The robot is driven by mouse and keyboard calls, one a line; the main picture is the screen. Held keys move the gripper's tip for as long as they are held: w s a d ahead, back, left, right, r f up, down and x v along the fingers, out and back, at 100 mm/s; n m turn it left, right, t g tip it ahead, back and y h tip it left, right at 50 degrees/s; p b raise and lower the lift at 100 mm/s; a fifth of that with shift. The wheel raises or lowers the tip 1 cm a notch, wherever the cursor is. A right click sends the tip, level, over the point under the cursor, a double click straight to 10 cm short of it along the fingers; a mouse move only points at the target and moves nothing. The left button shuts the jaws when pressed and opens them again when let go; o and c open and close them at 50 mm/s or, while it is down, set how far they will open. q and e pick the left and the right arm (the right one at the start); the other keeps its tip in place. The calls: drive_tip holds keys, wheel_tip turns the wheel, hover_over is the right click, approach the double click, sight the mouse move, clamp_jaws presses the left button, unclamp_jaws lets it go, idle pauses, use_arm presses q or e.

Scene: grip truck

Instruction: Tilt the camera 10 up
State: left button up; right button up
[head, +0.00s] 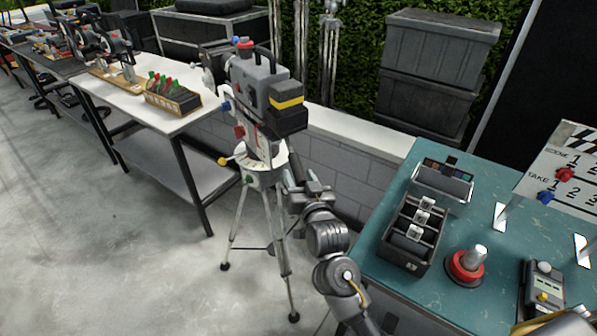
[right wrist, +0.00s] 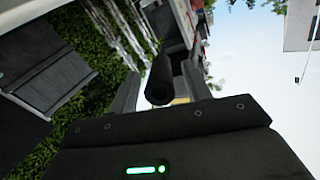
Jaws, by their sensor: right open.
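The grey film camera (head: 258,85) with a black lens hood and yellow band stands on a white tripod (head: 262,178) left of the teal table. It looks roughly level. My right gripper (head: 288,178) is just right of the tripod head, below the lens hood. In the right wrist view, its open fingers (right wrist: 160,82) stand on either side of a dark round bar (right wrist: 160,78), with no clear sign of contact. The arm and camera partly hide what lies at the fingertips in the head view.
The teal table (head: 390,262) at right holds a black tray (head: 412,232), a red-based knob (head: 466,266) and a clapperboard (head: 565,170). A white-topped table (head: 130,95) stands at left. Stacked dark cases (head: 428,80) are behind. Grey floor (head: 110,255) at left is clear.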

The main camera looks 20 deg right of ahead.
drive_tip(key=shift+w, duration=0.85)
drive_tip(key=shift+c, duration=0.3)
clamp_jaws()
